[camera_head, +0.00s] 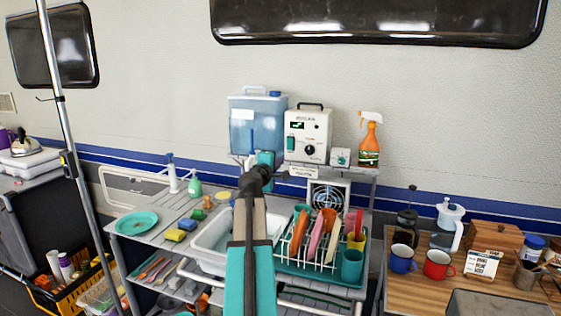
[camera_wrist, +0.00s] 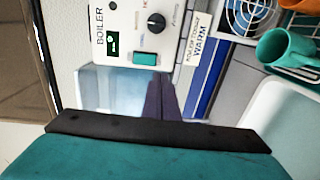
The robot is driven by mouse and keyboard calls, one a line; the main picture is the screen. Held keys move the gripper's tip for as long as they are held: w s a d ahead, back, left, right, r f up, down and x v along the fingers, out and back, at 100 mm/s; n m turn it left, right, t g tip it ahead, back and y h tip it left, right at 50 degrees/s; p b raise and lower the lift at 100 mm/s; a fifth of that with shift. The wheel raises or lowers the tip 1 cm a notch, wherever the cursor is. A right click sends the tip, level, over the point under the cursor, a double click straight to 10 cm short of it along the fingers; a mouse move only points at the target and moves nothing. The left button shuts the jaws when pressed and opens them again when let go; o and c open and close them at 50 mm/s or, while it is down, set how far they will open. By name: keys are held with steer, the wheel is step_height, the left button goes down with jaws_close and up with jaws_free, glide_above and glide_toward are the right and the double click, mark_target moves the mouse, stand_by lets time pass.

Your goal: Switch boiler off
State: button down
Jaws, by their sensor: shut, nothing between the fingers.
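The boiler (camera_head: 318,122) is a white box with a black handle on the shelf above the sink; it also shows, turned sideways, in the wrist view (camera_wrist: 128,20). Its face has a lit green display (camera_wrist: 112,42), a black knob (camera_wrist: 156,20) and a teal rocker switch (camera_wrist: 146,58). The switch is also visible in the head view (camera_head: 290,144). Whether the rocker is pressed is too small to tell. My gripper (camera_head: 252,132) is shut and empty, left of the boiler in front of the water tank. Its dark fingers (camera_wrist: 158,80) appear beside the switch, seemingly apart from it.
A blue water tank (camera_head: 270,112) stands left of the boiler. A small white box (camera_head: 340,157) and an orange spray bottle (camera_head: 369,140) stand to its right. Below are a white sink (camera_head: 208,243) and a dish rack (camera_head: 292,252) with cups and plates.

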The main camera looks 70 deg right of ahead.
steer(key=shift+s+a+f, duration=0.1)
steer(key=shift+a+f, duration=0.1)
steer(key=shift+a, duration=1.35)
